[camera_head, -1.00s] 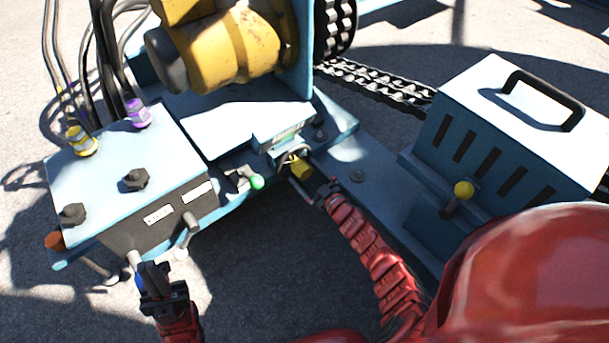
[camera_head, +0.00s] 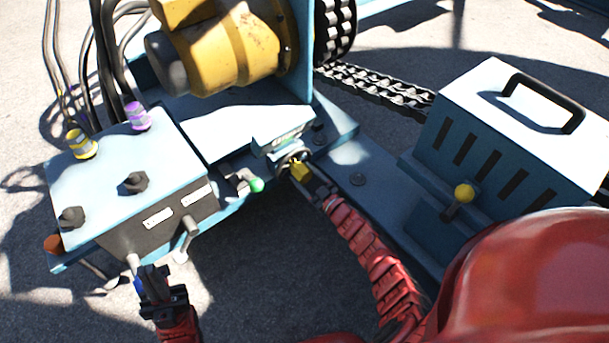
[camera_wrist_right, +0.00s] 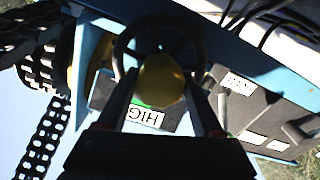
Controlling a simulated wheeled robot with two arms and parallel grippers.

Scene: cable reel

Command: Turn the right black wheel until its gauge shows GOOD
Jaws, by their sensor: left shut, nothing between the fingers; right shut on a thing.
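The black wheel (camera_head: 288,158) sits below its gauge (camera_head: 285,138) on the blue frame. In the right wrist view the wheel is a dark ring (camera_wrist_right: 122,50) around a yellow faceted knob (camera_wrist_right: 158,80). My right gripper (camera_head: 306,176) is shut on the yellow knob (camera_head: 299,171), one finger on each side. In the right wrist view the gauge label (camera_wrist_right: 146,117) reads HIG, turned upside down, with a green edge beside it; the rest is hidden. My left gripper (camera_head: 150,270) is shut and empty below the control box, close to a lever.
The blue control box (camera_head: 110,165) has two black knobs, purple and yellow fittings and small levers. A vented box (camera_head: 500,135) with a yellow-knobbed lever stands right. A yellow motor (camera_head: 230,50) is behind.

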